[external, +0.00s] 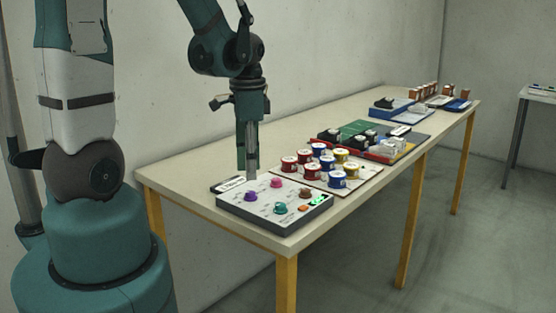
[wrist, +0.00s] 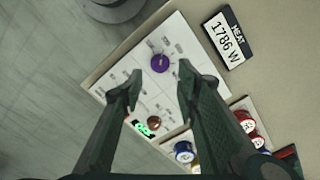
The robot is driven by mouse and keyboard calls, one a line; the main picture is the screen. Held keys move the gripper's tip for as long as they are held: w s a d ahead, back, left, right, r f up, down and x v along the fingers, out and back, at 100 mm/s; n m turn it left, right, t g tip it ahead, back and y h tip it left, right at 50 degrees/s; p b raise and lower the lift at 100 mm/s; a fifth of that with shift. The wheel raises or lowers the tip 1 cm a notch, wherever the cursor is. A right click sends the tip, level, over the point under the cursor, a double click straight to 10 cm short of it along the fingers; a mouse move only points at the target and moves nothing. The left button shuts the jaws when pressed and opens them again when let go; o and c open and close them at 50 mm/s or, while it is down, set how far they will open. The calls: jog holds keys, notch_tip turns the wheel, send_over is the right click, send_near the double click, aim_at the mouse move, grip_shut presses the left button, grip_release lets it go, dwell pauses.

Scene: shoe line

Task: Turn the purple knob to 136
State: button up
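The purple knob (external: 251,196) sits on the white top of a grey control panel (external: 236,211) at the table's near end. In the wrist view the purple knob (wrist: 160,63) lies between and slightly beyond my fingertips. My gripper (external: 252,174) points down above the panel, close over the purple knob; the exact height gap is hard to tell. In the wrist view my gripper (wrist: 159,75) is open, its two fingers apart with nothing between them. The label marks around the knob are too small to read.
The panel also has a pink knob (external: 276,183), a teal knob (external: 281,209), an orange part (external: 304,208) and a green-lit display (external: 319,200). Several paint tins (external: 337,180) stand behind it.

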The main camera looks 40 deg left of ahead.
aim_at(250, 192)
jog(key=shift+f+b, duration=0.6)
jog(key=shift+f, duration=2.45)
jog(key=c, duration=0.9)
